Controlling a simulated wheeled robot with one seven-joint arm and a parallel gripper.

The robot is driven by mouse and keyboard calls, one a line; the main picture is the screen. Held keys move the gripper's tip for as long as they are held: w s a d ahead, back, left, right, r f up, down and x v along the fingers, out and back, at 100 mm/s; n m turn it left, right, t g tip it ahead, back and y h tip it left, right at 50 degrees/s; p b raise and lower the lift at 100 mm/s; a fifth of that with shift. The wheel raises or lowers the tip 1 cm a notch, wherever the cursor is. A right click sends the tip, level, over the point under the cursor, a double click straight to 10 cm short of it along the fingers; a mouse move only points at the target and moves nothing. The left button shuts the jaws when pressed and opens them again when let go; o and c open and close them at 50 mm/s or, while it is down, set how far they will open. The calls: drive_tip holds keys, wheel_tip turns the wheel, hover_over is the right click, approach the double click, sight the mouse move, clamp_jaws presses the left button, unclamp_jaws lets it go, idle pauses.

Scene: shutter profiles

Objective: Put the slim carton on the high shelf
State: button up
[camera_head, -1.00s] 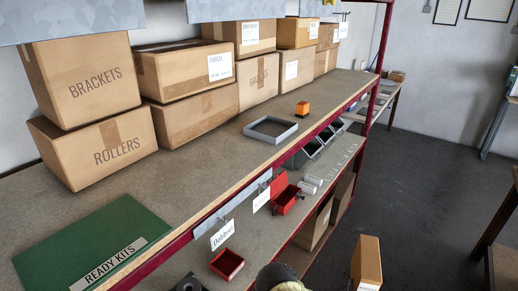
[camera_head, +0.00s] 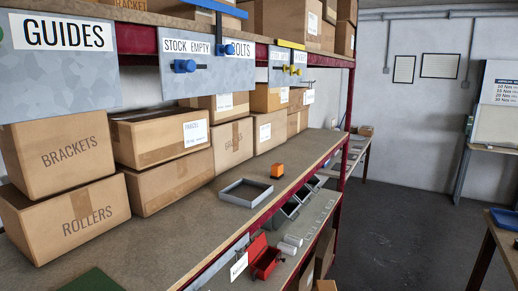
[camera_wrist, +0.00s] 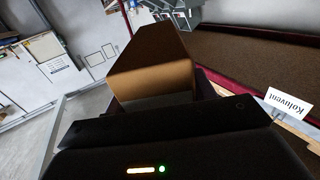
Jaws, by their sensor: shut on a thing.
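My gripper (camera_wrist: 155,103) is shut on the slim carton (camera_wrist: 150,62), a plain brown box that sticks out ahead of the dark gripper body in the wrist view. The carton's top (camera_head: 325,286) just shows at the bottom edge of the head view, in front of the shelf rack and below its worktop level. The gripper itself is out of the head view. The high shelf (camera_head: 140,36) runs across the top of the head view, with a red beam and boxes on it; its top surface is mostly hidden.
Plates labelled GUIDES (camera_head: 60,60) and STOCK EMPTY (camera_head: 190,72) hang below the high shelf. The middle shelf (camera_head: 170,240) holds large cartons, a grey frame (camera_head: 245,192) and an orange block (camera_head: 278,170). A red bin (camera_head: 265,260) sits lower. Floor (camera_head: 400,220) at right is clear.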

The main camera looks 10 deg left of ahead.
drive_tip(key=w+a+r+n+g+y+p, duration=0.1)
drive_tip(key=w+a+r+n+g+y, duration=0.15)
drive_tip(key=w+a+r+y, duration=0.6)
drive_tip(key=w+a+r+n+g+p, duration=0.1)
drive_tip(key=w+r+n, duration=0.35)
drive_tip(key=r, duration=0.85)
wheel_tip(320, 180, up, 29)
drive_tip(key=a+n+g+y+p, duration=0.2)
drive_tip(key=n+g+y, duration=0.4)
drive_tip(key=g+y, duration=0.15)
drive_tip(key=s+d+r+n+g+p, duration=0.15)
drive_tip(key=s+r, duration=0.35)
drive_tip(key=r, duration=0.5)
drive_tip(key=s+d+r+n+g, duration=0.15)
drive_tip(key=s+r, duration=0.35)
drive_tip(key=r, duration=0.5)
drive_tip(key=s+r+g+p, duration=0.15)
drive_tip(key=s+r, duration=0.25)
drive_tip(key=r, duration=0.6)
drive_tip(key=s+d+r+m+t+p, duration=0.1)
drive_tip(key=s+r+t, duration=0.1)
drive_tip(key=s+r, duration=0.6)
drive_tip(key=s+d+r+m+t+h+p, duration=0.1)
drive_tip(key=s+d+r+m+t, duration=0.1)
drive_tip(key=s+r, duration=0.7)
drive_tip(key=s, duration=0.6)
drive_tip(key=shift+r, duration=0.2)
